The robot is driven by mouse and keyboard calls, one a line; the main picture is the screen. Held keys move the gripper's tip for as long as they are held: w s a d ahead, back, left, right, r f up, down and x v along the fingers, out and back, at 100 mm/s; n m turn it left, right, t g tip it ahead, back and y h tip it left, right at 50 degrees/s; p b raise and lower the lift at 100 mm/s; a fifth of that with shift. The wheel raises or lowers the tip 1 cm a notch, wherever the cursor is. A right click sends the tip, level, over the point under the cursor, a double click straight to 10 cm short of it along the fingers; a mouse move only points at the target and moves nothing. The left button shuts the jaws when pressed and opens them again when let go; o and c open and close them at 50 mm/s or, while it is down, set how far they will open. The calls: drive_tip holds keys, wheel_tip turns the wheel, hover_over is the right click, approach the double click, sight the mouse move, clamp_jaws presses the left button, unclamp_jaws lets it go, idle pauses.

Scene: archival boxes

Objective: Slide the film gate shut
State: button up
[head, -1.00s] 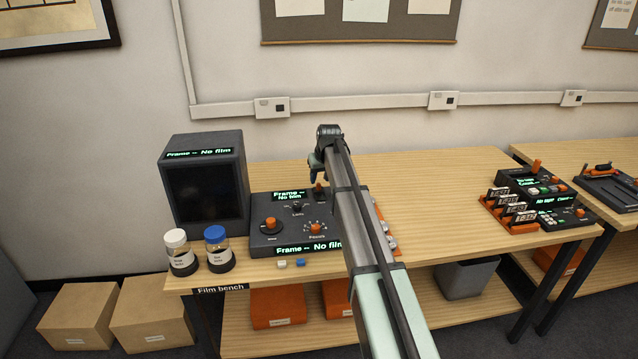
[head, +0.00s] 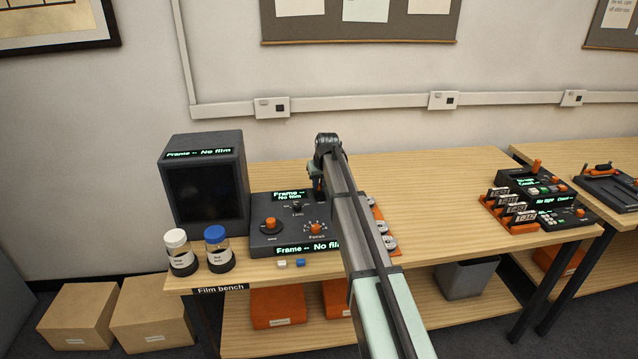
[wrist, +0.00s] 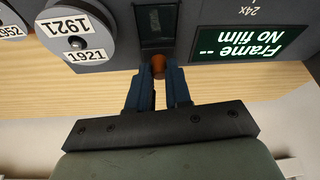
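The film viewer's console (head: 262,240) sits on the left bench, partly behind my arm. In the wrist view the film gate (wrist: 157,22) is a dark framed slide on the console, with an orange knob (wrist: 158,65) at its near edge. My gripper (wrist: 158,72) has its two blue fingers on either side of this knob, close against it; it looks shut on the knob. In the head view my gripper (head: 318,182) is at the back of the console, and its fingers hide the knob.
A grey reel labelled 1921 (wrist: 75,30) lies close left of the gate in the wrist view. A "No film" display (wrist: 240,38) is on the right. A monitor (head: 203,185) and two bottles, white-capped (head: 180,255) and blue-capped (head: 219,250), stand left. The bench's middle is clear.

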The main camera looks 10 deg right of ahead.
clamp_jaws()
drive_tip(key=s, duration=0.4)
drive_tip(key=shift+s, duration=0.3)
drive_tip(key=o, duration=0.5)
unclamp_jaws()
drive_tip(key=shift+o, duration=0.2)
drive_tip(key=shift+r, duration=0.1)
drive_tip(key=a+v, duration=0.1)
drive_tip(key=v, duration=1.2)
drive_tip(key=shift+d+r, duration=0.3)
drive_tip(key=shift+d, duration=0.2)
